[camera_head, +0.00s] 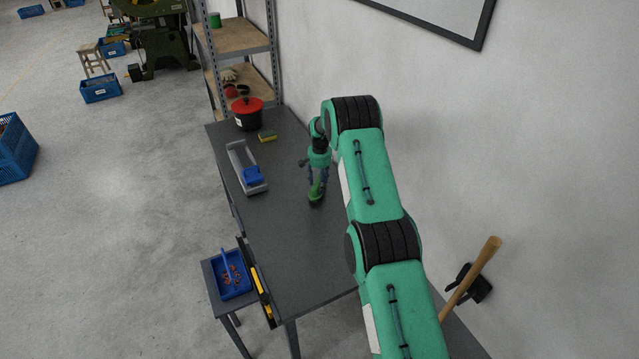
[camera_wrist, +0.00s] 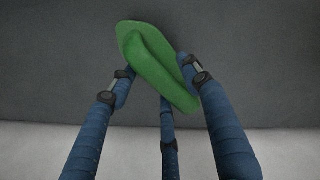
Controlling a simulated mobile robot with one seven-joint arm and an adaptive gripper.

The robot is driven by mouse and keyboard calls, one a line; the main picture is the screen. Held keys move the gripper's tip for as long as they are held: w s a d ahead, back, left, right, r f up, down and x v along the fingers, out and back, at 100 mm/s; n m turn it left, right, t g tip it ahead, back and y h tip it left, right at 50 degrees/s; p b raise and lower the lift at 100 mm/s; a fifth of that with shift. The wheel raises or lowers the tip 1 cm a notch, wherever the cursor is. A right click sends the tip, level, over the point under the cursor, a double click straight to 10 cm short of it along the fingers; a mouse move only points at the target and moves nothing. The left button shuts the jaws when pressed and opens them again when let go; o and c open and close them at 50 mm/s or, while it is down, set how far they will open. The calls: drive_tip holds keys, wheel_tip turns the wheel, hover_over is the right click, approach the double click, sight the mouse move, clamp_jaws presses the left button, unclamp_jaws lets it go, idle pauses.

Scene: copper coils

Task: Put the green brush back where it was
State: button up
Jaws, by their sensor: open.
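The green brush (camera_head: 315,193) is on the dark grey table (camera_head: 290,250), beneath my gripper in the head view. In the wrist view the green brush (camera_wrist: 155,58) shows as a long green body with a raised ridge, lying slantwise between the fingers. My gripper (camera_head: 318,179) points down at it from above. In the wrist view my gripper (camera_wrist: 163,88) has its three blue fingers spread, one on each side and one below the near end. The fingers are open; whether any of them touches the brush I cannot tell. The underside of the brush is hidden.
A grey caddy (camera_head: 237,160) with a blue item (camera_head: 252,174) stands left on the table. Behind it are a sponge (camera_head: 267,136) and a black pot with a red lid (camera_head: 248,113). The table's middle is clear.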

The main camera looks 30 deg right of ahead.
drive_tip(key=shift+r, duration=0.1)
wheel_tip(320, 180, up, 12)
drive_tip(key=shift+b, duration=0.35)
idle(0.4)
drive_tip(key=shift+r, duration=0.1)
idle(0.4)
